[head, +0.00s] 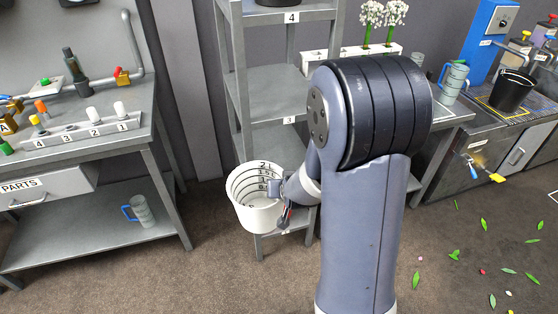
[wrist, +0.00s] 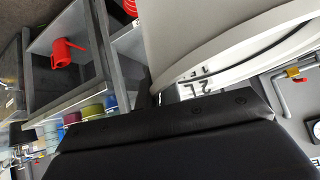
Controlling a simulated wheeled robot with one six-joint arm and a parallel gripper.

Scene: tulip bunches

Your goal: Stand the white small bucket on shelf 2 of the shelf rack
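The white small bucket (head: 248,215) hangs upright in the air in front of the shelf rack (head: 262,97), with dark level marks inside. My gripper (head: 281,190) is shut on the right side of its wall near the rim. In the wrist view the bucket (wrist: 215,35) fills the upper right, and my gripper (wrist: 158,98) meets its rim. Labels 4 and 3 show on the rack's upper boards. A lower board (head: 287,229) shows partly behind the bucket and my arm; its label and most of its surface are hidden.
A workbench (head: 95,132) stands left, with a jug (head: 142,211) on its lower shelf. A table with a white flower holder (head: 318,62) stands right of the rack. In the wrist view, a red watering can (wrist: 64,51) sits on a shelf. Leaves litter the floor right.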

